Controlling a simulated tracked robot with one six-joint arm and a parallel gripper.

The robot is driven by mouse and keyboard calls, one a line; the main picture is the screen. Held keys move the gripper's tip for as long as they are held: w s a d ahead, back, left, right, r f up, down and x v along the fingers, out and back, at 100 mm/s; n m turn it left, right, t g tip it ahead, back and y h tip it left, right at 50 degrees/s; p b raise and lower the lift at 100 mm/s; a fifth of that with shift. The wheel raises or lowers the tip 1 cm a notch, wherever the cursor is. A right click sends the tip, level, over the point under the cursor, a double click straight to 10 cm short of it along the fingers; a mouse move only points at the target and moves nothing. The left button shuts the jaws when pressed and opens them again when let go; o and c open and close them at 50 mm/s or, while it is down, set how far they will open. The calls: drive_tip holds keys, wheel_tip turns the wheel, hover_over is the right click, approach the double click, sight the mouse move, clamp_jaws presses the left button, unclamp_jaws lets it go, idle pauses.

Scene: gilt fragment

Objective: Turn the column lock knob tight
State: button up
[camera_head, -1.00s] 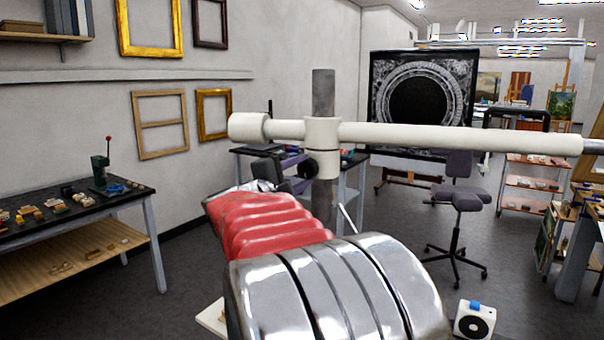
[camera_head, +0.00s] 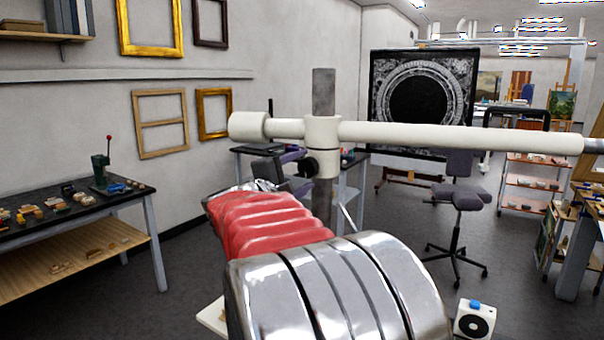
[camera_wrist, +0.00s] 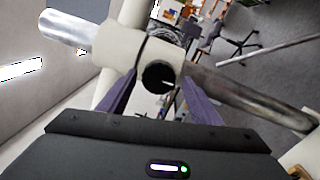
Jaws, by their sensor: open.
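The column lock knob (camera_head: 311,166) is a small black knob on the side of the white collar (camera_head: 323,135), which sits around an upright grey column (camera_head: 324,92). In the wrist view the knob (camera_wrist: 158,77) faces me with a pale line on it, pointing right. My gripper (camera_head: 301,171) is at the end of my red and chrome arm. Its purple fingers are open. In the wrist view my gripper (camera_wrist: 158,88) has one finger to each side of the knob, with gaps; I cannot tell whether the tips reach past its face.
A long white horizontal arm (camera_head: 460,138) passes through the collar, just above my gripper. A bench with small pieces (camera_head: 75,212) stands left. A grey stool (camera_head: 460,198) and a small white box (camera_head: 474,320) stand on the floor at right.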

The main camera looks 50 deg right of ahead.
drive_tip(key=s+a, duration=0.1)
drive_tip(key=a, duration=1.2)
drive_tip(key=shift+s+a+f, duration=0.15)
drive_tip(key=shift+a+f, duration=0.2)
drive_tip(key=shift+f, duration=0.1)
drive_tip(key=s+a+f+m+y, duration=0.1)
drive_tip(key=s+a+f+y, duration=0.15)
drive_tip(key=f, duration=0.45)
drive_tip(key=s+a+f+y, duration=0.1)
drive_tip(key=a+f+y, duration=0.3)
drive_tip(key=f, duration=0.3)
drive_tip(key=s+a+f+m+y, duration=0.1)
drive_tip(key=s+a+f+y, duration=0.15)
drive_tip(key=f, duration=0.35)
drive_tip(key=s+a+f+t+y, duration=0.1)
drive_tip(key=s+a+y, duration=0.1)
drive_tip(key=a, duration=0.6)
drive_tip(key=s+a+f+m+t+y, duration=0.1)
drive_tip(key=a+y, duration=0.3)
drive_tip(key=a, duration=0.4)
drive_tip(key=s+a+f+t+y, duration=0.1)
drive_tip(key=s+a+f+y, duration=0.1)
drive_tip(key=a, duration=0.6)
drive_tip(key=shift+s+a+f+m+t+y, duration=0.2)
drive_tip(key=shift+s+f+m+t+y, duration=0.15)
drive_tip(key=shift+s+y, duration=0.45)
